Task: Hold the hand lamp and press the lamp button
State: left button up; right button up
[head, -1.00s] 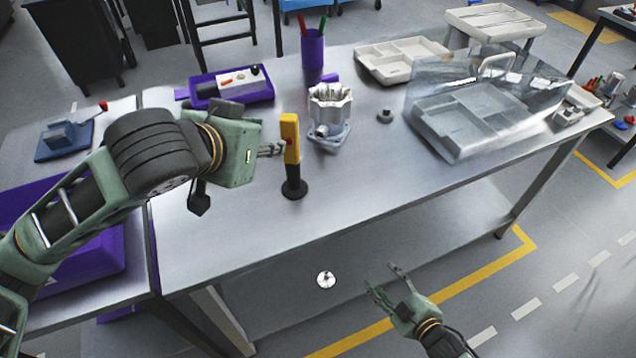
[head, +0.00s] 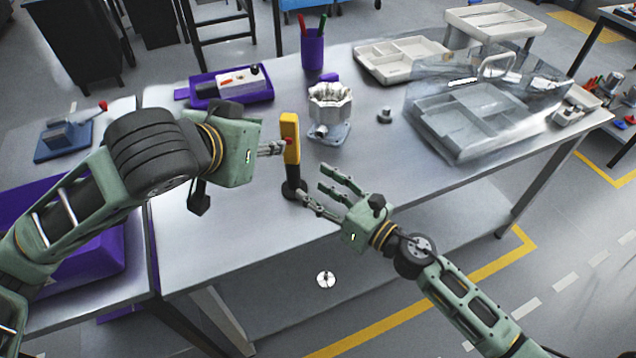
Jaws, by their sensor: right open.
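The hand lamp (head: 291,150) stands upright on the table, with a yellow upper body and a black lower part. Its red lamp button (head: 289,141) shows on the yellow body, on the side near my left gripper. My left gripper (head: 284,147) has its fingers close together, with the tips at the lamp's left side beside the button. I cannot tell whether they touch it. My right gripper (head: 312,182) is open and empty, to the right of the lamp's black lower part, with one fingertip close to its base.
A metal housing (head: 330,112) stands just behind and right of the lamp. A purple tray (head: 232,90) and a purple pen cup (head: 312,50) are behind. A grey tray under a clear cover (head: 470,115) is at the right. The table front is clear.

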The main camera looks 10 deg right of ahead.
aim_at(298, 170)
jog(key=shift+w+a+r+n, duration=0.2)
jog(key=shift+w+r+n, duration=0.15)
jog(key=shift+w+n, duration=0.35)
jog(key=x, duration=0.7)
jog(key=shift+w, duration=0.25)
jog(key=shift+c, duration=0.3)
grip_shut()
pick_arm(q)
grip_shut()
pick_arm(e)
jog(key=shift+f, duration=0.1)
dwell(0.5)
